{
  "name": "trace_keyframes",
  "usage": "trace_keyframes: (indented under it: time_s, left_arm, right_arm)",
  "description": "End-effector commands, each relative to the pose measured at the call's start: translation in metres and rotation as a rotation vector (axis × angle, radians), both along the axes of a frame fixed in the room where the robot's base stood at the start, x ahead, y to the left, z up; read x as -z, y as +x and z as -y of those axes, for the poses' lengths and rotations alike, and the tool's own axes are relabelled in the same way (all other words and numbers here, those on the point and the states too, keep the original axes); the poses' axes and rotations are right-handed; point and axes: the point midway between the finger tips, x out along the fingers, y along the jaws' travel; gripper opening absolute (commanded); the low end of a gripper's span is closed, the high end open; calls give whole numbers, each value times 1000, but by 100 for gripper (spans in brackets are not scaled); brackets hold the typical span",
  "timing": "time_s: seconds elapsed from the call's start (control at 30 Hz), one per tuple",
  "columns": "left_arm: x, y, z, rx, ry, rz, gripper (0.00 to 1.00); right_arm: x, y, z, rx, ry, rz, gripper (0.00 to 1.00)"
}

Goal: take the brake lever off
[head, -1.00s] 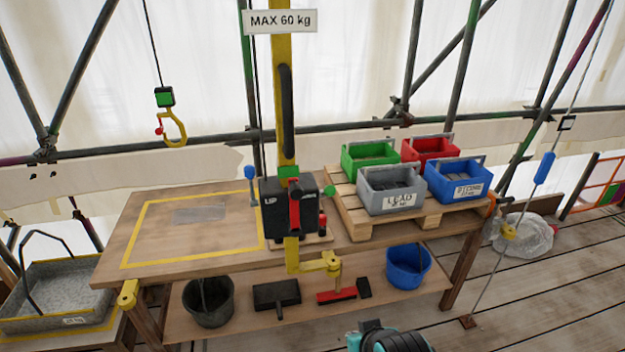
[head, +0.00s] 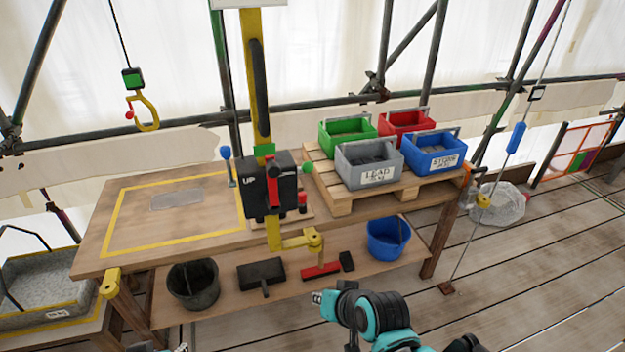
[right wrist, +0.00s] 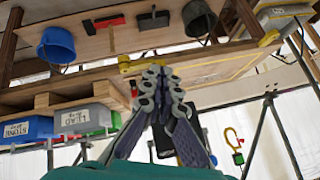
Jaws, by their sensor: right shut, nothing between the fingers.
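The black winch box (head: 268,186), marked UP, sits on the yellow post (head: 256,90). A red upright lever (head: 273,186) is on its front. A blue-knobbed lever (head: 226,168) stands at its left, with a green knob (head: 308,168) and a red knob (head: 302,200) at its right. No legible label tells which is the brake lever. My right gripper (head: 320,299) is below and right of the box, in front of the bench. In the right wrist view its fingers (right wrist: 160,82) are together and empty. Only small parts at the bottom left may be my left gripper (head: 182,347).
Green, red, grey and blue crates stand on a pallet (head: 345,205) at the bench's right. A yellow-outlined area (head: 130,225) is left. Buckets and tools lie on the lower shelf (head: 220,308). A hook (head: 146,112) hangs at the upper left. The plank floor (head: 520,270) is open at right.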

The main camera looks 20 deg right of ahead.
Motion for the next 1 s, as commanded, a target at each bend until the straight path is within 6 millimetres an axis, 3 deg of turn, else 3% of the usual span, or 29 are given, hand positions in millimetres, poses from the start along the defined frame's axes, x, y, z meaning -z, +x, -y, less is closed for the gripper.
trace_keyframes:
  time_s: [0.23,0.37,0.5,0.73,1.0]
  left_arm:
    - [-5,0,0,0,0,0,40]
    - [-7,0,0,0,0,0,40]
    - [-9,0,0,0,0,0,40]
    - [-11,0,0,0,0,0,40]
    - [-12,0,0,0,0,0,40]
  right_arm:
    - [-24,71,-19,401,729,65,0]
    - [-43,100,-8,599,1143,75,0]
    - [-62,122,20,783,1588,64,0]
    - [-79,133,68,950,2150,12,0]
    - [-82,132,89,991,2366,-22,0]
